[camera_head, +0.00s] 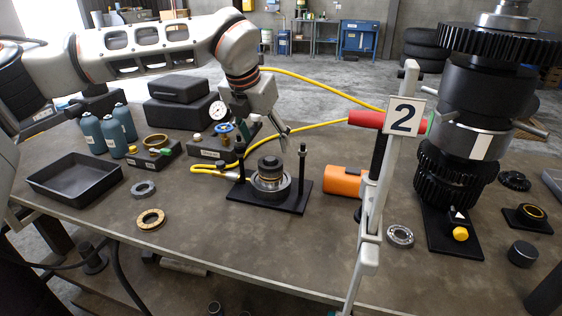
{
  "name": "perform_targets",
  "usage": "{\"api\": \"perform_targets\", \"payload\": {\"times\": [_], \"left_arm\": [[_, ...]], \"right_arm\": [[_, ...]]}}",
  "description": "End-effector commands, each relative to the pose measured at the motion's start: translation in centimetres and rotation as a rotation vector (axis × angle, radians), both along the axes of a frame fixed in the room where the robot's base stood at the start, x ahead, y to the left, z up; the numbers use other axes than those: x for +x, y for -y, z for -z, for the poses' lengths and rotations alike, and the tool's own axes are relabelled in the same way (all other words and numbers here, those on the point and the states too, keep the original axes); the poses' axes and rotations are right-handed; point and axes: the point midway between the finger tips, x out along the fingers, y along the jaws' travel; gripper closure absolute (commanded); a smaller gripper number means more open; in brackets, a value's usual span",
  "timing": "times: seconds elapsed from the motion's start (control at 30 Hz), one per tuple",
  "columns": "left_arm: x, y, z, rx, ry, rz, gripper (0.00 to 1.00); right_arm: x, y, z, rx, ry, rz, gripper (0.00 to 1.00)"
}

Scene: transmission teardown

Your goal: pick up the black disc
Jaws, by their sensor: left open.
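A short black disc (522,253) lies flat on the table at the far right, in front of a black plate with a yellow ring. A black-topped stack of round parts (270,172) sits between two upright posts on a black fixture base (291,199) at mid table. My left gripper (268,137) is open and points down above and behind this stack, far to the left of the disc. It appears empty, and its fingers are partly lost against the clutter. My right gripper does not show.
A tall black gear assembly (480,92) and a pole with a "2" sign (403,117) stand at right. A red cylinder (372,119), orange part (343,181) and bearing (400,236) are near the pole. A black tray (50,188) lies left. The front middle is clear.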

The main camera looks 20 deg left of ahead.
Motion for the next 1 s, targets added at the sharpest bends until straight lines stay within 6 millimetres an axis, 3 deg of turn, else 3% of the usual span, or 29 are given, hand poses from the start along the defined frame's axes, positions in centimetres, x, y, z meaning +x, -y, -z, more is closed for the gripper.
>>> {"api": "perform_targets", "payload": {"times": [0.6, 0.93, 1.0], "left_arm": [[2.6, 0.3, 6.4, 0.0, -0.002, -0.001, 0.34], [2.9, 0.3, 7.1, 0.0, 0.0, -0.001, 0.34], [2.9, 0.3, 7.1, 0.0, 0.0, -0.001, 0.5]], "right_arm": [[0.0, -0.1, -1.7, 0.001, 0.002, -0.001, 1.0], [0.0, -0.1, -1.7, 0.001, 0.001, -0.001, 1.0], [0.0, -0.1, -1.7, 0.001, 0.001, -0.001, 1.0]]}}
